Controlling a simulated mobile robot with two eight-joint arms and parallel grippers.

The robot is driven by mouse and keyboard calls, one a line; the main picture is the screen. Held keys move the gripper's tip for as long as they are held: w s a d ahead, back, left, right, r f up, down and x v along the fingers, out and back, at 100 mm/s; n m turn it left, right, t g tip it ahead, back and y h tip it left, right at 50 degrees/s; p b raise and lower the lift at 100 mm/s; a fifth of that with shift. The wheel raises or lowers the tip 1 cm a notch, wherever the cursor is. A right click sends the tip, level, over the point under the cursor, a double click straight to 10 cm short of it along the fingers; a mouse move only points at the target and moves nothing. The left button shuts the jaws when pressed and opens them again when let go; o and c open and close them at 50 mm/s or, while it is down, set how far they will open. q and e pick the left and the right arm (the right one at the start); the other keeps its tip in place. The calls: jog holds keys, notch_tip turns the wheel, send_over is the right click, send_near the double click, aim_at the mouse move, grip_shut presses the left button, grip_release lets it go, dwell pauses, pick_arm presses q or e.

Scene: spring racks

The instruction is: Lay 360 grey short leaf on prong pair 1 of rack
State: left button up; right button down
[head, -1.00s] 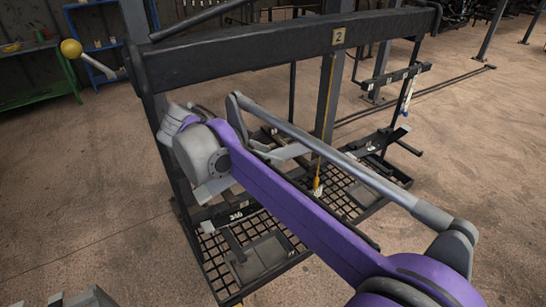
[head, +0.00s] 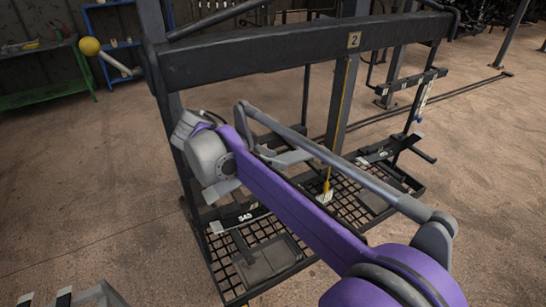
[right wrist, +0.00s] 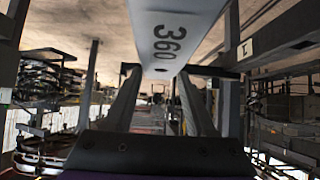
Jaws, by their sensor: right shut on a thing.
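In the right wrist view my right gripper (right wrist: 170,76) is shut on the light grey leaf marked 360 (right wrist: 172,28), which runs out of the top of the picture. In the head view my purple right arm reaches to the rack; its own links hide most of the gripper, and the leaf cannot be made out surely. The rack's dark upper beam (head: 270,56) bears a plate marked 2 (head: 354,40). A pale plate that seems marked 1 (right wrist: 246,48) shows at the right of the wrist view. Whether the leaf touches any prong cannot be seen. My left gripper cannot be made out.
A dark bar with a white number label (head: 245,217) lies low over the rack's mesh base (head: 222,268). A yellow pointer (head: 327,183) hangs from a cord. A yellow ball knob (head: 90,46) juts out left. A green bench (head: 45,98) stands behind.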

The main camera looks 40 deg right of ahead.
jog(key=shift+r, duration=0.1)
jog(key=shift+c, duration=0.7)
grip_release()
jog(key=shift+s, duration=0.1)
jog(key=v, duration=1.1)
jog(key=shift+d, duration=0.1)
